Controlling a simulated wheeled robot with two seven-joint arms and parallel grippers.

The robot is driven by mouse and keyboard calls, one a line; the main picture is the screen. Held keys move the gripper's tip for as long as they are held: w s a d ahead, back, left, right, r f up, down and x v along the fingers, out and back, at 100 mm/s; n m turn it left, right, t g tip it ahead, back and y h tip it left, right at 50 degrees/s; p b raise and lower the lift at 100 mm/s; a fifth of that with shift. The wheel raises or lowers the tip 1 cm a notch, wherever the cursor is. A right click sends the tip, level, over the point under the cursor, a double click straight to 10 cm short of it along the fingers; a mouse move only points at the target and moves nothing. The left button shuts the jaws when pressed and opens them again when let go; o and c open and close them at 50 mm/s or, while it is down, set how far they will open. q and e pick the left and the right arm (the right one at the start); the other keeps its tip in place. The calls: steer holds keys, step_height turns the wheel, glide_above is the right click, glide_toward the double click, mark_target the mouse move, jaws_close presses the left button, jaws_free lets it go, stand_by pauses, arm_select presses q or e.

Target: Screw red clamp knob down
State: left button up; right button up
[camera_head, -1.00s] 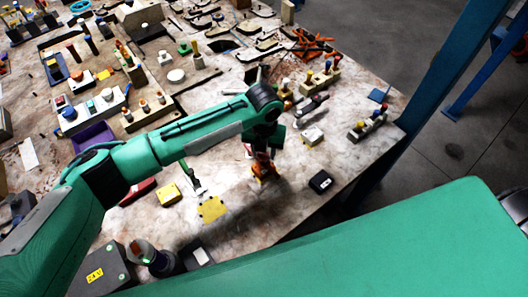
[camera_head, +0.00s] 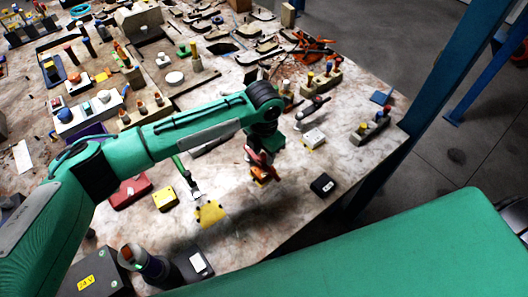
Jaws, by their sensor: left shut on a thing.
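The red clamp knob (camera_head: 258,158) shows as a small red shape above an orange part (camera_head: 263,174), near the right front of the table. My left gripper (camera_head: 259,150) reaches down onto it from above and is shut on it. The wrist and fingers cover much of the knob, and the exact contact is too small to make out. My right gripper is not in view.
A yellow plate (camera_head: 210,214) and a yellow block (camera_head: 164,199) lie to the left. A black box (camera_head: 322,185) and a white block (camera_head: 314,138) lie to the right. A blue post (camera_head: 425,90) stands beyond the table's right edge.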

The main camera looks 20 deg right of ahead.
mark_target(263, 157)
arm_select(q)
steer(key=shift+w+r, duration=0.15)
steer(key=shift+r, duration=0.05)
steer(key=o, duration=0.8)
steer(key=shift+f, duration=0.1)
steer(key=shift+r, duration=0.35)
step_height(263, 157, up, 13)
steer(key=b, duration=0.3)
steer(key=shift+r, duration=0.1)
